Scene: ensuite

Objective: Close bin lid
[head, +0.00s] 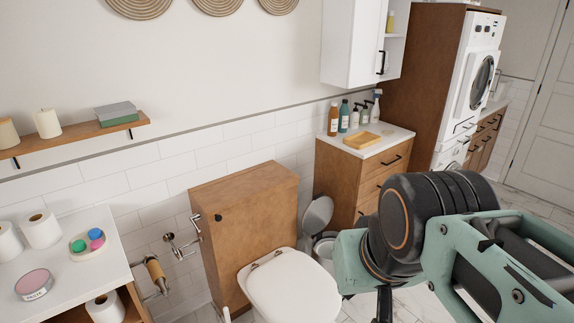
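The bin (325,246) stands on the floor between the toilet and the wooden drawer cabinet. Its round grey lid (317,214) is up, tilted back toward the wall. My arm's teal and black links fill the lower right and hide part of the bin's right side. A small dark part below the arm, at the bottom edge, may belong to my gripper (384,304). Its fingers cannot be made out, so its opening and anything in it are hidden. It appears in front of and to the right of the bin in the picture.
The white toilet (290,286) and its wooden cistern box (244,226) stand left of the bin. The drawer cabinet (345,180), with bottles and a tray on top, stands behind right. A white counter (75,290) is at left. Some tiled floor shows at right.

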